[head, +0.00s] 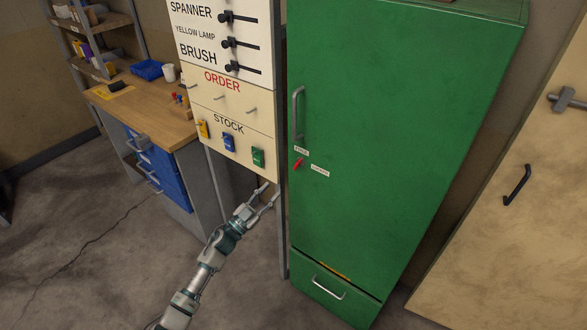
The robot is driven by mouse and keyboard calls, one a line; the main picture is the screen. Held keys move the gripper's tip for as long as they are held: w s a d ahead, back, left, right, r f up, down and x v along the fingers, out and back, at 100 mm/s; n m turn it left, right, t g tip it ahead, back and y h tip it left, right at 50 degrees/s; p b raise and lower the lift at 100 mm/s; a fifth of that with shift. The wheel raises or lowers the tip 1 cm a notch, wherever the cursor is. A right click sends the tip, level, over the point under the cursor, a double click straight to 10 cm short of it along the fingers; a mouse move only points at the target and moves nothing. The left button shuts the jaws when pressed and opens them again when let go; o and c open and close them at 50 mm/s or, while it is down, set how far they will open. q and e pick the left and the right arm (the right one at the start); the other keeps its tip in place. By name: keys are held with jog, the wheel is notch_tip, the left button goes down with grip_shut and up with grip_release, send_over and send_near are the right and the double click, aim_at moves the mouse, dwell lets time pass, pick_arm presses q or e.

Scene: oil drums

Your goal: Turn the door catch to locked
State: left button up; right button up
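A small red catch (297,163) sits on the left side of the tall green cabinet door (390,140), below its long vertical handle (298,112). One small white label (300,150) is just above the catch and another white label (320,172) is to its lower right. Their print is too small to read surely. The catch looks slanted, but I cannot tell which label it points to. My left gripper (268,191) is open and empty, its two fingers spread, low and left of the catch and apart from it. My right gripper is out of view.
A panel (234,105) with black sliders and hooks stands left of the cabinet, with yellow, blue and green tags on its lower part. A wooden workbench (150,108) is further left. A beige door (505,235) with a black handle is at right.

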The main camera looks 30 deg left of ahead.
aim_at(294, 168)
pick_arm(q)
jog(key=x, duration=1.1)
jog(key=shift+d, duration=0.35)
jog(key=shift+w+r, duration=0.2)
jog(key=shift+w, duration=0.25)
jog(key=shift+w+a, duration=0.1)
grip_shut()
